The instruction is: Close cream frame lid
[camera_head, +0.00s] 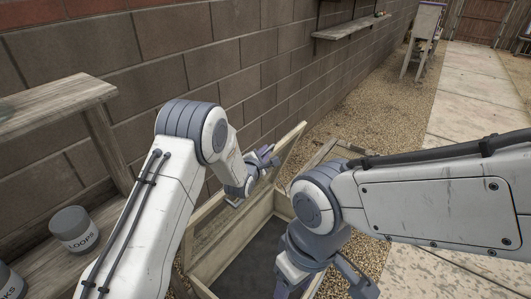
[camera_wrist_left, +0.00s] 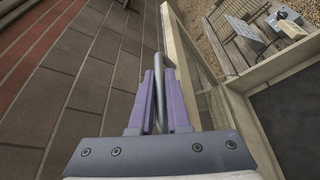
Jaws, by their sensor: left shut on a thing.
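The cream frame is a pale wooden box (camera_head: 201,288) with dark soil inside, low in the middle of the head view. Its lid (camera_head: 291,143) is raised, tilted up along the wall side. The lid's wooden rail (camera_wrist_left: 190,55) also shows in the left wrist view. My left gripper (camera_head: 264,158) is at the raised lid. In the left wrist view its purple fingers are shut on a grey metal handle (camera_wrist_left: 160,88) on the lid. My right gripper hangs over the box's front at the bottom edge, partly cut off; its jaw opening is unclear. My arms hide parts of the box.
A block wall (camera_head: 240,70) runs close behind the box. A wooden shelf (camera_head: 55,100) and a grey pot (camera_head: 74,229) labelled "LOOPS" stand at the left. Gravel (camera_head: 365,110) and a paved path (camera_head: 470,90) lie open at the back right.

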